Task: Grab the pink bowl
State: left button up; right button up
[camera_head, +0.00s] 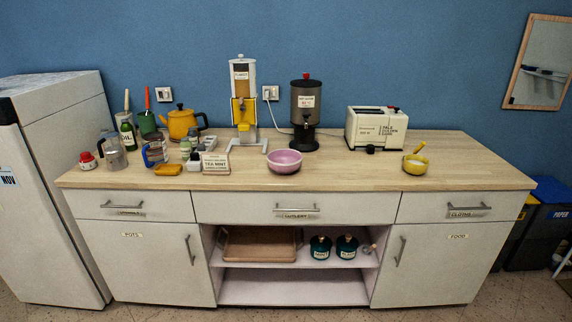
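The pink bowl (284,161) sits upright on the wooden countertop (330,176), near the middle and close to the front edge. It looks empty, though its inside is small in the picture. It stands in front of the dispensers, and nothing touches its right side. Neither of my grippers shows in the head view.
Behind the bowl stand a yellow-and-white dispenser (243,105) and a dark dispenser (305,115). A tea sign (216,163) is to its left. A toaster (376,128) and a yellow bowl (415,164) are to the right. The counter between the pink and yellow bowls is clear.

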aim_at(282, 161)
jog(key=i+l, duration=0.15)
jog(key=l, duration=0.25)
jog(key=i+l, duration=0.2)
jog(key=l, duration=0.15)
jog(key=i+l, duration=0.15)
jog(key=l, duration=0.25)
jog(key=i+l+u, duration=0.1)
jog(key=l, duration=0.25)
jog(key=i+l, duration=0.25)
jog(key=l, duration=0.15)
jog(key=i+l, duration=0.15)
jog(key=l, duration=0.25)
jog(key=i+l, duration=0.15)
jog(key=l, duration=0.25)
